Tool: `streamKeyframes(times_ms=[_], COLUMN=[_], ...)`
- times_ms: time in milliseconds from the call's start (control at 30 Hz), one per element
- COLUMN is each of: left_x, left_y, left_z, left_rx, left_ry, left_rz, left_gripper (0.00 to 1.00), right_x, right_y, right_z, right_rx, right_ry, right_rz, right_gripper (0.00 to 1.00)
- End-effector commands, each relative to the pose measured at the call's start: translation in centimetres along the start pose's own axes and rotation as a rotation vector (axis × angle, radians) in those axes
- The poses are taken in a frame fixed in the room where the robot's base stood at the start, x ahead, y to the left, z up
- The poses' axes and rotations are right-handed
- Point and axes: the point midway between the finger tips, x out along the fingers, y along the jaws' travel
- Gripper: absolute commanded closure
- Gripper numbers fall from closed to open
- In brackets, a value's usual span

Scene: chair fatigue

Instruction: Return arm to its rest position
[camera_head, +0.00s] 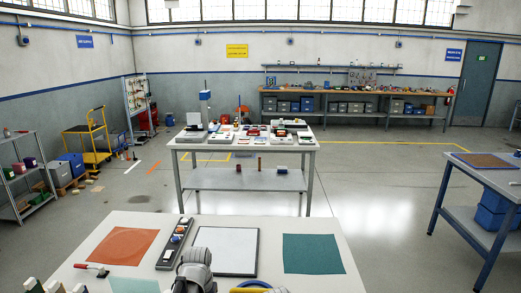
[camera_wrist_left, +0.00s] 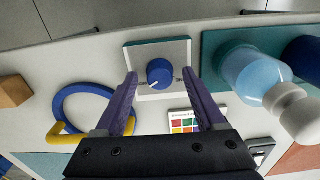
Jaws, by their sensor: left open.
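My left gripper (camera_wrist_left: 159,78) is open in the left wrist view, with its two purple fingers spread apart. A blue knob (camera_wrist_left: 159,72) on a light square plate (camera_wrist_left: 175,50) shows between the fingertips. I cannot tell whether the fingers touch the plate. Part of my grey left arm (camera_head: 195,268) shows at the bottom of the head view, over the near table. Its fingers are hidden there. My right gripper is not in view.
Around the gripper are a blue ring (camera_wrist_left: 62,108) with a yellow part, a pale blue bottle (camera_wrist_left: 250,72), a colour card (camera_wrist_left: 183,121) and a wooden block (camera_wrist_left: 14,91). The near table (camera_head: 190,222) also holds an orange mat (camera_head: 125,245), a green mat (camera_head: 312,254) and a white panel (camera_head: 227,249).

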Motion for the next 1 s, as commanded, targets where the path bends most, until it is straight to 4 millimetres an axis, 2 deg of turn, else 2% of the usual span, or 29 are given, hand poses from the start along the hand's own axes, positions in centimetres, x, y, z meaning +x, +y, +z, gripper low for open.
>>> streamKeyframes(times_ms=[900, 1000], left_x=[-0.1, -1.4], left_y=[0.0, 0.0], left_z=[0.0, 0.0], left_rx=[-0.931, -0.942], left_ry=[0.000, 0.000], left_rz=[0.000, 0.000], left_gripper=[0.28, 0.28], right_x=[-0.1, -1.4], right_y=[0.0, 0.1], right_z=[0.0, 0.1], right_rx=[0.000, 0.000], right_ry=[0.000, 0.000], right_rz=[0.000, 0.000], right_gripper=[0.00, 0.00])
